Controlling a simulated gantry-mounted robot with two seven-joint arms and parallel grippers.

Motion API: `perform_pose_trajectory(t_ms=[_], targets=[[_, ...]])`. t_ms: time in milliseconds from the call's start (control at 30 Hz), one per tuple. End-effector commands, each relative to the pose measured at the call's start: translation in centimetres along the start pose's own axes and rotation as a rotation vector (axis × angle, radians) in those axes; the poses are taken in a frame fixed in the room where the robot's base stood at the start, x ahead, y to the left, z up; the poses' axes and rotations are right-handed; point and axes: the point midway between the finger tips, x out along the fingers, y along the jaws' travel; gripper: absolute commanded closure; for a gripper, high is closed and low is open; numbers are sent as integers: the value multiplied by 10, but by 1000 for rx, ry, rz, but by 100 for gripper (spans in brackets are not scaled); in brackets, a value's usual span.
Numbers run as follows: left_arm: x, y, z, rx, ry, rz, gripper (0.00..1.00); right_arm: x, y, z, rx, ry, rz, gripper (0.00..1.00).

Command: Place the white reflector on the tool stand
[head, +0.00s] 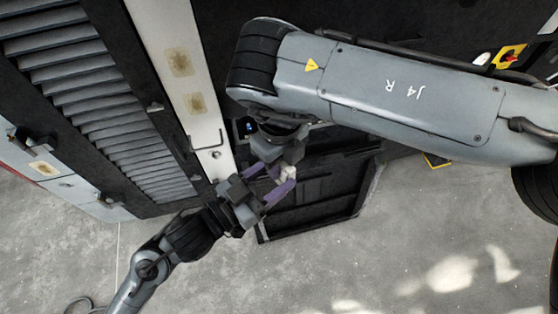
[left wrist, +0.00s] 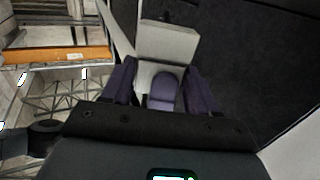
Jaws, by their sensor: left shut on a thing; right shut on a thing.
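The white reflector (head: 288,173) is a small pale piece between my two grippers near the middle of the head view. My left gripper (head: 270,182) reaches up to it from below left, its purple fingers shut on it. My right gripper (head: 284,162) comes from above, also shut on it, partly hidden by its own arm. In the left wrist view, my left fingers (left wrist: 160,84) stand either side of a pale piece (left wrist: 146,72), with a rounded purple finger in front of it. I cannot pick out the tool stand for certain.
A black frame-like tray (head: 310,208) lies behind the grippers. The coach side with grey louvres (head: 105,110) and a pale strip (head: 180,75) stands at the left. Open concrete floor (head: 400,240) is below right. An orange-edged structure (left wrist: 60,55) shows in the left wrist view.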

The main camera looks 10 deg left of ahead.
Motion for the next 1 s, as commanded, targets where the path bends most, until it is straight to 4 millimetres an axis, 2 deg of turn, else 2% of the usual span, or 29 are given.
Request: perform_pose_trajectory(t_ms=[67, 100, 267, 667, 867, 1000], targets=[[0, 0, 0, -1, -1, -1, 72, 0, 5, 0, -10, 1, 8, 100], [0, 0, 0, -1, -1, -1, 35, 0, 5, 0, -11, 1, 7, 100], [0, 0, 0, -1, -1, -1, 11, 0, 4, 0, -9, 1, 6, 100], [0, 0, -5, 1, -1, 0, 11, 0, 3, 0, -7, 1, 5, 100], [0, -1, -32, 6, 3, 0, 11, 0, 3, 0, -7, 1, 5, 100], [0, -1, -57, 6, 4, -1, 11, 0, 3, 0, -7, 1, 4, 100]])
